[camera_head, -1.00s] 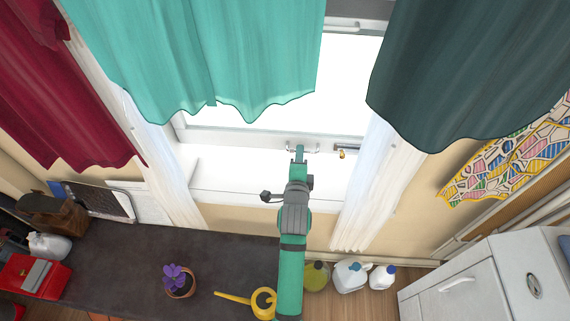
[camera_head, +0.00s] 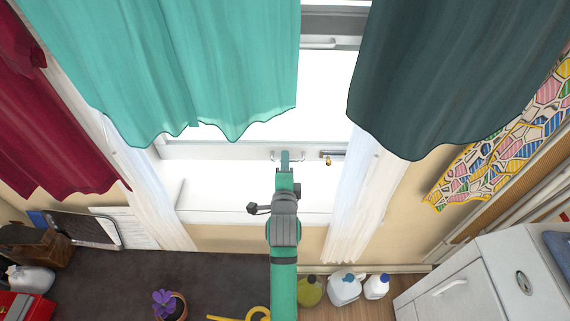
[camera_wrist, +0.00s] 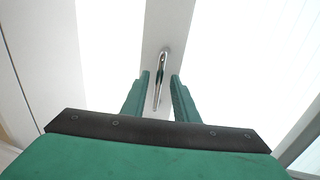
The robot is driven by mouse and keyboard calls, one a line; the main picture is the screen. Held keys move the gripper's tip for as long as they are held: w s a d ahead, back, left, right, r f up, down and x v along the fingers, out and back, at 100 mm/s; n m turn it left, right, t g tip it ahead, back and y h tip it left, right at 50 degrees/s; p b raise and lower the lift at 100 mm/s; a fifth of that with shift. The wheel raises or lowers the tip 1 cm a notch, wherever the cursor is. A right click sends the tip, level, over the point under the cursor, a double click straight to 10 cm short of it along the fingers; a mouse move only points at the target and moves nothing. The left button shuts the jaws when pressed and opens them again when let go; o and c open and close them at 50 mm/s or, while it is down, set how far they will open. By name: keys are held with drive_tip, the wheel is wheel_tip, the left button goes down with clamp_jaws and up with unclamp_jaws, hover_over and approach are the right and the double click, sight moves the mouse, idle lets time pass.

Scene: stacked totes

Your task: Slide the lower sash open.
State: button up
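The lower sash's pale bottom rail (camera_head: 220,152) runs across the window just above the white sill. A small metal handle (camera_wrist: 160,80) is fixed on the rail. In the head view the handle (camera_head: 299,156) is partly hidden behind my gripper (camera_head: 285,158). In the wrist view my gripper (camera_wrist: 160,95) is open, with its two green fingers on either side of the handle and a gap showing at each side. I cannot tell how deep the handle sits between the fingers.
A teal curtain (camera_head: 170,70) hangs left and a dark green curtain (camera_head: 440,75) right of the arm. A brass-tipped latch (camera_head: 328,160) is right of the handle. A potted violet (camera_head: 170,305) and a yellow watering can (camera_head: 255,314) stand on the dark counter (camera_head: 110,275).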

drive_tip(key=v, duration=1)
drive_tip(key=shift+s, duration=0.4)
drive_tip(key=shift+r, duration=0.1)
drive_tip(key=s+d+f+n, duration=0.1)
drive_tip(key=s+f+n, duration=0.4)
drive_tip(key=s, duration=0.4)
drive_tip(key=s+d+f+n, duration=0.1)
drive_tip(key=s+f+n, duration=0.4)
drive_tip(key=s, duration=0.4)
drive_tip(key=s+n, duration=0.7)
drive_tip(key=s, duration=1.1)
drive_tip(key=shift+s+d+r+n+h, duration=0.15)
drive_tip(key=shift+d+r+n+h, duration=0.15)
drive_tip(key=shift+d, duration=0.1)
